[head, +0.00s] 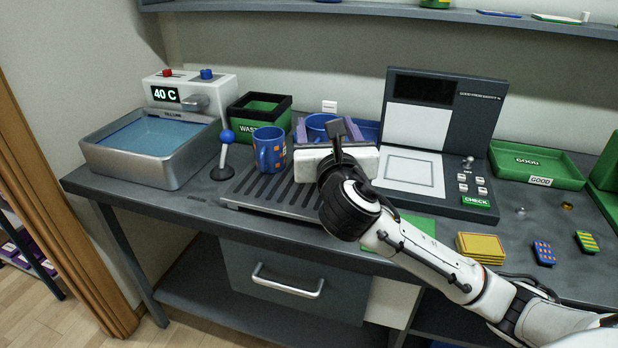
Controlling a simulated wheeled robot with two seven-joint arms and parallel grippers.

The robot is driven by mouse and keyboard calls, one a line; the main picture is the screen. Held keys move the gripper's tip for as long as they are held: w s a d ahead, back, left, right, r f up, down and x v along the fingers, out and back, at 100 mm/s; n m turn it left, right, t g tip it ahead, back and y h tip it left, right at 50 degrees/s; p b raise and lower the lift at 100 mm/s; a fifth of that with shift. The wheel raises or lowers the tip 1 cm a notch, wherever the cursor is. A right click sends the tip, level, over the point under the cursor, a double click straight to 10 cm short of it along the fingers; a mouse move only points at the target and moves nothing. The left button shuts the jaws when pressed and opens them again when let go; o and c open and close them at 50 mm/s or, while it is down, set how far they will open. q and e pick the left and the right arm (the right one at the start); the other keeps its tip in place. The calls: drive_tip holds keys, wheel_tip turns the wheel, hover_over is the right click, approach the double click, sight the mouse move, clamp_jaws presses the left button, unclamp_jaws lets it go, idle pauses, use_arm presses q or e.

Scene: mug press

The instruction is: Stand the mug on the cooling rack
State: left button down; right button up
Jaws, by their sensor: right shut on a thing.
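A blue mug with orange squares (269,150) stands upright at the back left of the dark slatted cooling rack (262,194), and its base seems to rest on the slats. A second blue mug (318,122) shows partly behind my right gripper (328,130). The gripper's purple fingers appear on either side of this mug, and it is shut on it. The gripper's white body hides most of this mug, so its print and base cannot be seen. The right gripper is over the back right of the rack, right of the standing mug. My left gripper is not in view.
A water basin (150,160) and a blue-knobbed lever (226,150) stand left of the rack. A green-lined waste bin (262,108) is behind the standing mug. The press machine (420,150) is to the right, with a green tray (535,165) beyond it.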

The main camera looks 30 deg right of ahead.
wheel_tip(320, 180, down, 8)
drive_tip(key=shift+f+b, duration=0.25)
drive_tip(key=shift+b, duration=0.55)
drive_tip(key=shift+r, duration=0.1)
drive_tip(key=o, duration=1.7)
drive_tip(key=shift+f, duration=0.2)
drive_tip(key=shift+r, duration=0.15)
drive_tip(key=v, duration=1.2)
